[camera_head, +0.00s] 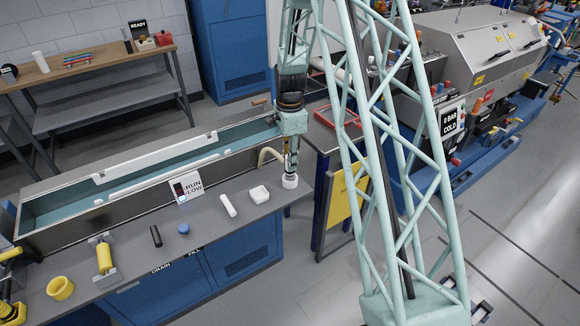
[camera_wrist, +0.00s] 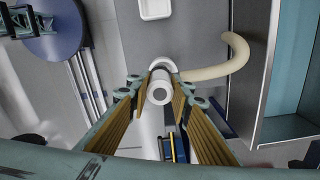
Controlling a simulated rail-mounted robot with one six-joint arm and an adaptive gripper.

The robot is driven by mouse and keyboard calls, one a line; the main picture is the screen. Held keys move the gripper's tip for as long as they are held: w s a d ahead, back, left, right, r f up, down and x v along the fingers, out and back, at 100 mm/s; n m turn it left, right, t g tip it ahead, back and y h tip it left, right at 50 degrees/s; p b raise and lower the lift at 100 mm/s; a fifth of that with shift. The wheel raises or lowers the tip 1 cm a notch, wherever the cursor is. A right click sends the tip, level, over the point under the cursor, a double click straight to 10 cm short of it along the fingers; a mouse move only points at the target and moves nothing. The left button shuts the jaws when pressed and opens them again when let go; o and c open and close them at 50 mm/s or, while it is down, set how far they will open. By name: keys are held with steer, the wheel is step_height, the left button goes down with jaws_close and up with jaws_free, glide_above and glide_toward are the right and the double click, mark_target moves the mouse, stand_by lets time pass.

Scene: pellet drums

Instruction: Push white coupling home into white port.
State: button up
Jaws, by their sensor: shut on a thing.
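My gripper (camera_head: 290,170) points down over the right end of the grey bench. In the wrist view its two fingers (camera_wrist: 161,84) close on a white coupling (camera_wrist: 160,95), a round tube seen end-on with a grey bore. A white collar, apparently the white port (camera_wrist: 163,63), shows just beyond the coupling. In the head view a white cylinder (camera_head: 289,181) is under the fingertips; I cannot tell there which part is coupling and which is port. The coupling looks lined up with the collar, but how deep it sits is hidden.
A cream curved hose (camera_wrist: 238,62) runs beside the fingers from near the collar towards the steel trough (camera_head: 130,205). A pale green lattice mast (camera_head: 395,150) stands right.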

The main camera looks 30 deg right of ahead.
steer(key=shift+w+d, duration=0.2)
steer(key=shift+w, duration=0.15)
steer(key=shift+f, duration=0.15)
steer(key=shift+f, duration=1.6)
steer(key=shift+f, duration=0.25)
steer(key=o, duration=0.9)
steer(key=shift+r, duration=0.25)
step_height(320, 180, up, 11)
steer(key=shift+r, duration=0.5)
